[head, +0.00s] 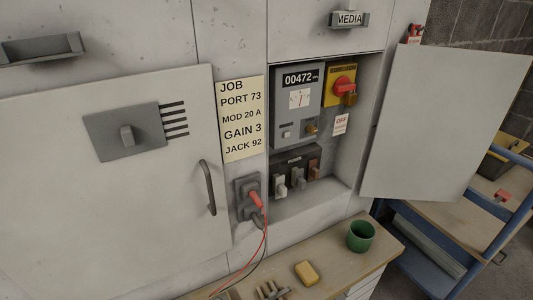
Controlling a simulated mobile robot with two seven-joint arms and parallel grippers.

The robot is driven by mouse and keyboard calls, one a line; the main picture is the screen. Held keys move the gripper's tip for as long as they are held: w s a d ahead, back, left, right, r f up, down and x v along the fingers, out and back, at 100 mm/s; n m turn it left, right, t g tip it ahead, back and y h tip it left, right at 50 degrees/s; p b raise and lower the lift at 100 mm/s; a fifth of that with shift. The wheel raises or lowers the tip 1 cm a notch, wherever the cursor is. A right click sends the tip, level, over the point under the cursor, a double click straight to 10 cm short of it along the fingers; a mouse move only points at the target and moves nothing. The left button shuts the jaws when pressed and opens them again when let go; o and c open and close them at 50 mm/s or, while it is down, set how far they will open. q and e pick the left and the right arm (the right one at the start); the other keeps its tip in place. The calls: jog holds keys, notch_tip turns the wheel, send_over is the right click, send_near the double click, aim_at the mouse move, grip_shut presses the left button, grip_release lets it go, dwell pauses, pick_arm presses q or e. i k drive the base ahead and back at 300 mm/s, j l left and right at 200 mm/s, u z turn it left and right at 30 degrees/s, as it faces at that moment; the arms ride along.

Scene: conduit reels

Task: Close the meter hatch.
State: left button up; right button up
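The meter hatch door (440,125) is a plain pale grey panel in the head view. It stands swung open to the right of its recess, hinged at the recess's right side. The open recess shows a grey meter (297,105) reading 00472, a red rotary switch (344,86) on a yellow plate, a small tag marked OFF (340,124) and a row of fuses (297,174). No handle shows on the visible face of the door. Neither of my grippers is in view.
A wooden bench top (330,272) below holds a green cup (360,236), a yellow sponge-like block (306,272) and small metal parts. A blue cart (430,240) stands under and right of the door. Red and black leads hang from a socket (247,200). A closed larger door (60,200) is at left.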

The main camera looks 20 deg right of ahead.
aim_at(442, 109)
jog(key=k+z, duration=0.2)
jog(key=z, duration=0.15)
jog(key=k+l+z, duration=0.15)
jog(key=z, duration=0.25)
jog(key=l+u, duration=0.1)
jog(key=u, duration=0.2)
jog(key=l+u, duration=0.1)
jog(key=u, duration=0.15)
jog(key=k+l+u, duration=0.1)
jog(key=l+u, duration=0.35)
jog(key=l, duration=0.4)
jog(key=l+u, duration=0.1)
jog(key=l, duration=0.35)
jog(key=k+l+u, duration=0.1)
jog(key=l, duration=0.35)
jog(key=k+l, duration=0.1)
jog(key=l, duration=0.3)
jog(key=k+l, duration=0.1)
jog(key=l, duration=0.3)
jog(key=k+l, duration=0.15)
jog(key=l, duration=0.25)
jog(key=k+l, duration=0.1)
jog(key=l, duration=0.35)
